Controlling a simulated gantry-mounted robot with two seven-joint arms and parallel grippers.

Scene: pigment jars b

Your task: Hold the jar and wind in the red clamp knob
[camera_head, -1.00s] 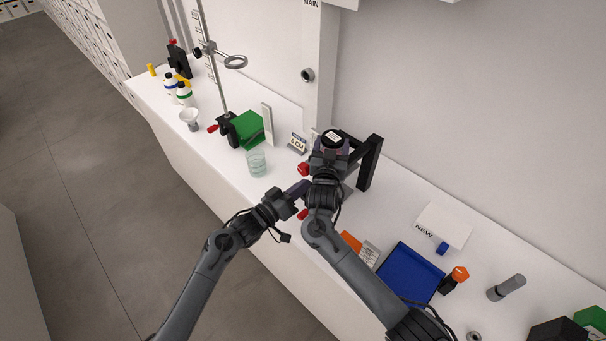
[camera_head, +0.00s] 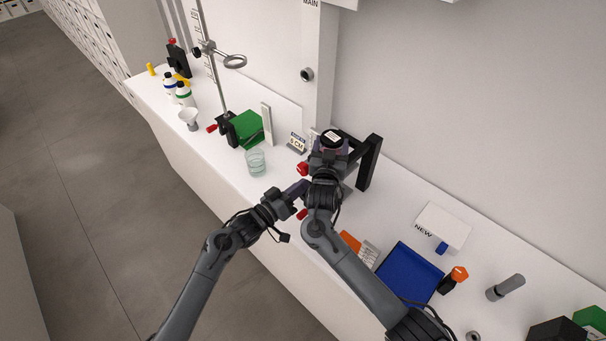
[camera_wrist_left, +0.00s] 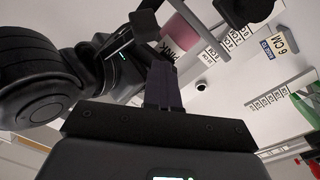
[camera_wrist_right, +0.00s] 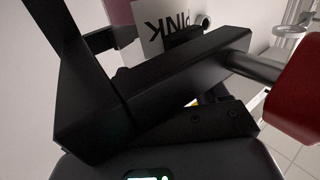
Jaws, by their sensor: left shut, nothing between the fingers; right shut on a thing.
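The jar (camera_head: 333,139) has a black lid with a white label and stands by a black clamp frame (camera_head: 370,163). Its pink side and PINK label (camera_wrist_right: 165,28) show in the right wrist view; the pink body (camera_wrist_left: 184,32) also shows in the left wrist view. My right gripper (camera_head: 329,158) is shut on the jar. The red clamp knob (camera_head: 303,169) is left of the jar; a large red knob on a grey rod (camera_wrist_right: 298,100) fills the right of the right wrist view. My left gripper (camera_head: 303,187) is shut and empty, just below the red knob, without clear contact.
A glass beaker (camera_head: 256,162) and a 6 CM sign (camera_head: 297,142) stand to the left. A green block (camera_head: 250,129) and a ring stand (camera_head: 222,95) are farther back. A blue tray (camera_head: 409,273) and a white NEW panel (camera_head: 443,224) lie at right. Another red part (camera_head: 302,214) shows below my left gripper.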

